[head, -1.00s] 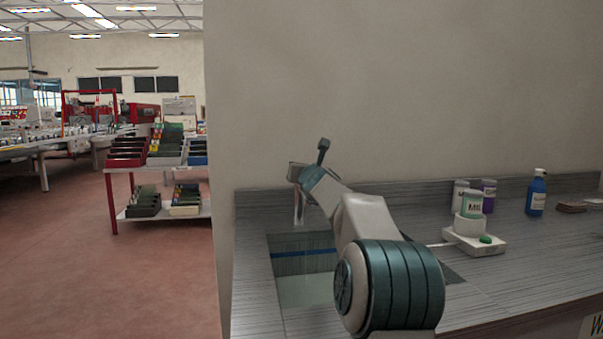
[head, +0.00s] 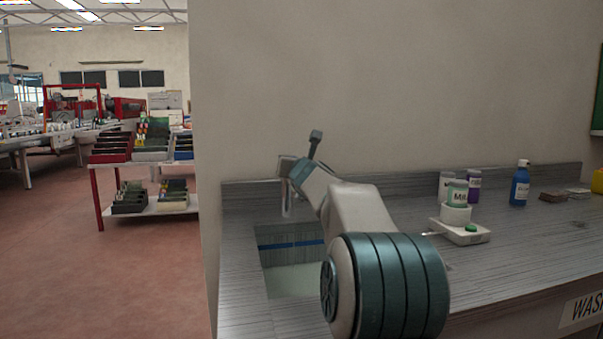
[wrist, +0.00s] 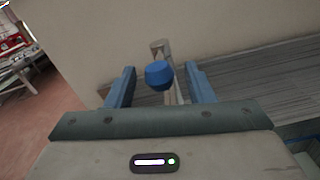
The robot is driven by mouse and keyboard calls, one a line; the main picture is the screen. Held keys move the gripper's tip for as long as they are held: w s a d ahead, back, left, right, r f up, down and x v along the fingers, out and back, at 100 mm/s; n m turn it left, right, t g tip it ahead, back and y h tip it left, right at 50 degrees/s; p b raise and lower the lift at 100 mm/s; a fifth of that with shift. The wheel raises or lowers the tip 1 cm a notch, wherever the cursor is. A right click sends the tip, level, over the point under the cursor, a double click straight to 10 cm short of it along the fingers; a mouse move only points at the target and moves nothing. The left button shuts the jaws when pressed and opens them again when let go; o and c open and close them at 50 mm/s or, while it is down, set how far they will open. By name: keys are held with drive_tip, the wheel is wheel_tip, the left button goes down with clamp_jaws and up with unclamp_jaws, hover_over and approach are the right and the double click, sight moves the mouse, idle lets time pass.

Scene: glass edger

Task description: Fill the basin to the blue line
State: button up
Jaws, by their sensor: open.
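The basin (head: 268,280) is sunk in the grey counter, partly hidden by my arm. The blue line (head: 308,244) runs along its far inner wall, above a pale area; I cannot tell whether that is water or the basin floor. The tap (head: 287,170) stands at the back of the basin. A pale vertical streak hangs below it, and I cannot tell if it is spout or water. In the wrist view, the tap's blue knob (wrist: 159,75) shows between the two fingers of my open gripper (wrist: 160,88). Contact is not visible. The head view shows the gripper (head: 302,170) at the tap.
Right of my arm, a white device with a green button (head: 471,228) carries a labelled jar (head: 457,192). A purple-labelled container (head: 473,184) and a blue bottle (head: 520,184) stand behind. The wall (head: 400,80) closes the counter's back. Open floor lies left.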

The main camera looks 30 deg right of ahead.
drive_tip(key=v, duration=0.9)
drive_tip(key=shift+s, duration=0.15)
idle(5.1)
